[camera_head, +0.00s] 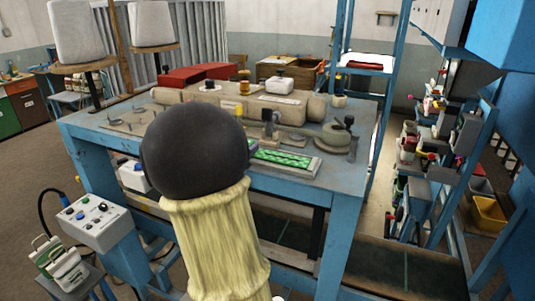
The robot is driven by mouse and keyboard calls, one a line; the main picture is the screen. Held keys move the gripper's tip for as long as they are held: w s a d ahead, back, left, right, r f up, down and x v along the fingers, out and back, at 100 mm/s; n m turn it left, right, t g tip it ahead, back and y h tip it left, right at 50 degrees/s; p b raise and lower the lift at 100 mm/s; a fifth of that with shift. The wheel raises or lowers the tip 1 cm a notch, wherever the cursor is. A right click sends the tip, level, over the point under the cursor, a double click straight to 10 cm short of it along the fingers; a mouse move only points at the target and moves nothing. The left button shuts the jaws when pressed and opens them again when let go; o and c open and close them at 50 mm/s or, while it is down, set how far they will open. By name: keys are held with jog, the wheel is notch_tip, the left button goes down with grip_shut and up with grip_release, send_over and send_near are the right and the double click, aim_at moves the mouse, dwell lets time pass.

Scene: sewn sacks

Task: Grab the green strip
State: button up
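The green strip (283,158) lies in a shallow grey tray (311,168) near the front edge of a blue-framed workbench (345,185). It has a light pattern along its length. A large dark round shape above a pale yellow ribbed form stands in front and hides the bench to the left of the strip. The strip's left end is at the edge of that dark shape, and I cannot tell if more of it is hidden. My gripper does not show in this view.
Beige sacks (286,105), a red box (197,74) and a round grey fixture (337,134) stand on the bench. A white control box (94,222) is at the front left.

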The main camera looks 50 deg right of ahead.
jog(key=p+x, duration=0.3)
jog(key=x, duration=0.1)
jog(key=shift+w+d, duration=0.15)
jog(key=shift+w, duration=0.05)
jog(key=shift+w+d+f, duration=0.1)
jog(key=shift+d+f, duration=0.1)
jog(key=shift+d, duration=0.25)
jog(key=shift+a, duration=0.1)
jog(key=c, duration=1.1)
